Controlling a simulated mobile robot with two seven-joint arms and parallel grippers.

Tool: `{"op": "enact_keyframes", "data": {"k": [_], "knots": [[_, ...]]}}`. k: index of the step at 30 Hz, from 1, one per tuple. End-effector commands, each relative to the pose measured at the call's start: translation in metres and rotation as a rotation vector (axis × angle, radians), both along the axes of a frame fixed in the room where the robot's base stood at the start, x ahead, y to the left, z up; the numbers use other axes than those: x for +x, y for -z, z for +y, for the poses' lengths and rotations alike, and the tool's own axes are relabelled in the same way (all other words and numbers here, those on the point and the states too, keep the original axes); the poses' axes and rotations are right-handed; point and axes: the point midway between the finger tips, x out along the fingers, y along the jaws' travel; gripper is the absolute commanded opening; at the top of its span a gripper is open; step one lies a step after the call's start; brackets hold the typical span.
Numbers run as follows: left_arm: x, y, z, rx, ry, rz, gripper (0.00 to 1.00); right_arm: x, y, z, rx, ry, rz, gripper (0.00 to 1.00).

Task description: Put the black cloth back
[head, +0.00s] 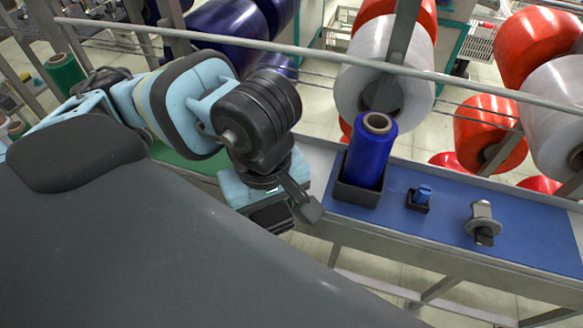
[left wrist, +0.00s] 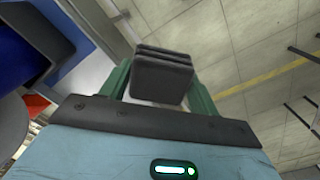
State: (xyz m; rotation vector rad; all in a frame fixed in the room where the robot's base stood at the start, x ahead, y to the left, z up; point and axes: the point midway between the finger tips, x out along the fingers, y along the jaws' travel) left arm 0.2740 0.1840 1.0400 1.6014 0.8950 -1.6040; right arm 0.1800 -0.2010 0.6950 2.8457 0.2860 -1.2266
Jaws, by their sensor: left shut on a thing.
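My left gripper (head: 288,212) is shut on a dark, layered block that looks like the folded black cloth (left wrist: 162,76). In the left wrist view the cloth sits between the two fingers, with floor behind it. In the head view the cloth (head: 269,218) shows as a dark ribbed piece under the gripper, partly covered by it. The gripper is held beside the front edge of the blue-topped bench (head: 455,207), left of the black box with the blue spool. My right gripper is not in view.
A blue spool (head: 371,150) stands in a black box (head: 356,193) close right of the gripper. A small blue part in a black holder (head: 418,203) and a grey metal piece (head: 483,218) stand further right. A rail (head: 300,48) and large red and white bobbins lie behind.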

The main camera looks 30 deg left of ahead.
Motion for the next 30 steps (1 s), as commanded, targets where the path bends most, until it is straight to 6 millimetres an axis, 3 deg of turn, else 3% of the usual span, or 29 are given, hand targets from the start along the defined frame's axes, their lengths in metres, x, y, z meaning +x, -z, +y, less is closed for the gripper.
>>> {"op": "enact_keyframes", "data": {"k": [5, 21, 30], "knots": [[0.014, 0.001, 0.007, 0.001, -0.007, -0.001, 0.4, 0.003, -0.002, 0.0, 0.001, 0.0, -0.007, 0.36], [0.121, 0.011, 0.061, 0.001, -0.006, -0.002, 0.4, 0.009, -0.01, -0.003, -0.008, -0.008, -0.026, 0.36], [0.144, 0.014, 0.072, -0.001, -0.001, -0.002, 0.4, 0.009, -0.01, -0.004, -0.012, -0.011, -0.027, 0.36]]}}
